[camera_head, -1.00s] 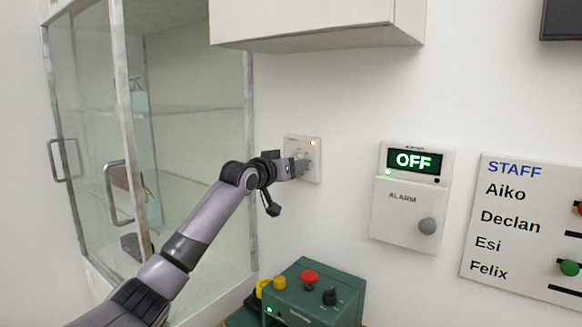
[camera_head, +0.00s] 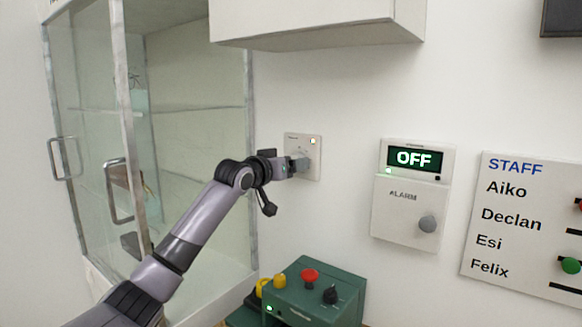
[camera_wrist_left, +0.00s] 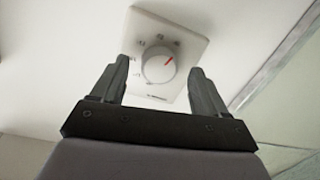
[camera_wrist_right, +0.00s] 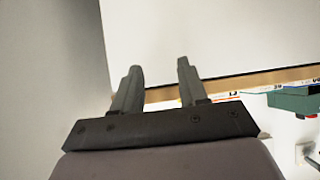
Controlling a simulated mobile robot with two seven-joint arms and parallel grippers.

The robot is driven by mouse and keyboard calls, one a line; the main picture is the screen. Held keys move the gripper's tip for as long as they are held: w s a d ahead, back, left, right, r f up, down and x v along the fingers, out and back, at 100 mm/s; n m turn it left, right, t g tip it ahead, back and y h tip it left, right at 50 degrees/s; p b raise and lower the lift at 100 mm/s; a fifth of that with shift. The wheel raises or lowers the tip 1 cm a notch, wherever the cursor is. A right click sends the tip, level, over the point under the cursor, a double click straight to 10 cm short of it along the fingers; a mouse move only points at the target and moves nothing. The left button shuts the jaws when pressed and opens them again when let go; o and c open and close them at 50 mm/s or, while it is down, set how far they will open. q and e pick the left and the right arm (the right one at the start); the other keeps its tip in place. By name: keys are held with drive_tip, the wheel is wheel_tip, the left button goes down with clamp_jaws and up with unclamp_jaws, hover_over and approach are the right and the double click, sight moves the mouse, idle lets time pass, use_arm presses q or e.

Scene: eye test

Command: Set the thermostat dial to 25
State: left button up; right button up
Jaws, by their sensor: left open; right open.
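The thermostat (camera_head: 317,165) is a white square plate on the wall, with a small lit lamp at its upper right. In the left wrist view the plate (camera_wrist_left: 185,33) shows upside down, with a round pale dial (camera_wrist_left: 155,70) bearing a red pointer mark. The mark points to the upper right there; the printed numbers around it are too small to read surely. My left gripper (camera_head: 297,164) is open at the plate, its fingers on either side of the dial. Contact with the dial cannot be told. My right gripper (camera_wrist_right: 159,66) is open and empty, away from the thermostat.
A glass cabinet (camera_head: 180,120) stands left of the thermostat, and a white wall cupboard (camera_head: 310,28) hangs above. An alarm panel (camera_head: 402,215) reading OFF and a staff board (camera_head: 500,240) are to the right. A green box (camera_head: 335,300) with knobs sits below.

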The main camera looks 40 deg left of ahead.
use_arm(q)
drive_tip(key=shift+s+d+r+b, duration=0.15)
drive_tip(key=shift+s+b, duration=0.15)
drive_tip(key=shift+s, duration=0.65)
drive_tip(key=shift+s+d+r+b, duration=0.1)
drive_tip(key=shift+s+d+b, duration=0.15)
drive_tip(key=shift+s, duration=0.65)
drive_tip(key=shift+s+d+r+b, duration=0.1)
drive_tip(key=shift+s+b, duration=0.2)
drive_tip(key=shift+s, duration=0.65)
drive_tip(key=shift+f, duration=0.1)
